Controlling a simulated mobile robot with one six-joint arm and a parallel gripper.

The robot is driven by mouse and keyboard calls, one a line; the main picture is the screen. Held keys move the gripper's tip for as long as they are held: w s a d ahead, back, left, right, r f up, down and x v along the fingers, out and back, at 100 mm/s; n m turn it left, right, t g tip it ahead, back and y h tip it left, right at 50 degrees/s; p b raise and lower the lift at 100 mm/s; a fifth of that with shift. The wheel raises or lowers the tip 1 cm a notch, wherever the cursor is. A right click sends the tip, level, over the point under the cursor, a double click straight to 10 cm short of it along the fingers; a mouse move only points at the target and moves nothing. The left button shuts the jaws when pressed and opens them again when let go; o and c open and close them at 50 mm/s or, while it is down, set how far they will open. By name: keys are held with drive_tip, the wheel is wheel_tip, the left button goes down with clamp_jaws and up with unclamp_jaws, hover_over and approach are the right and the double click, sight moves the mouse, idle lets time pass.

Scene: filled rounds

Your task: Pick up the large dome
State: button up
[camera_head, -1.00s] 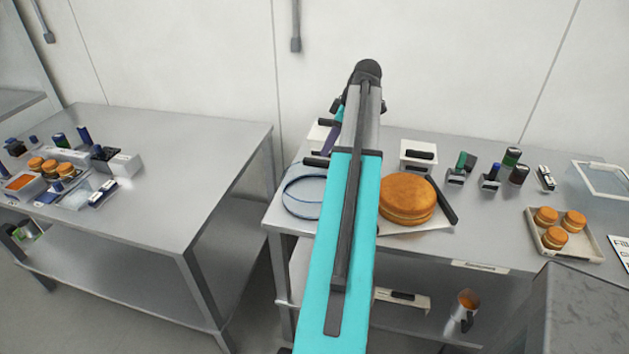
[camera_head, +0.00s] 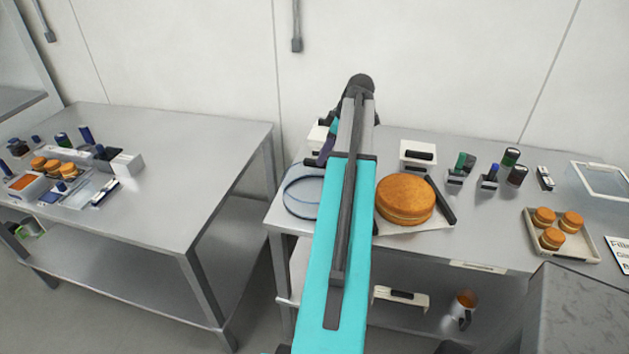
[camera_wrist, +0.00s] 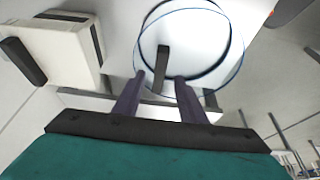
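The large dome (camera_head: 300,194) is clear with a blue rim and stands at the left end of the right table, partly hidden behind my arm. In the wrist view the dome (camera_wrist: 208,48) shows as blue rings with a dark bar-like handle (camera_wrist: 162,66). My gripper (camera_wrist: 161,78) is open, its two purple fingers apart. The handle shows between the fingertips in the picture; I cannot tell whether it is between them in depth. In the head view my gripper (camera_head: 326,150) is over the dome's far side, mostly hidden by the arm.
A large round cake (camera_head: 405,198) lies on paper right of my arm, with a dark bar (camera_head: 441,200) beside it. White boxes (camera_head: 417,155) and small bottles (camera_head: 510,156) stand behind. A tray of small cakes (camera_head: 583,256) is at right. The left table (camera_head: 190,150) has free room.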

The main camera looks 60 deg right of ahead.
drive_tip(key=shift+p+x, duration=0.45)
drive_tip(key=shift+x, duration=0.95)
drive_tip(key=shift+f, duration=0.15)
drive_tip(key=shift+c, duration=0.5)
clamp_jaws()
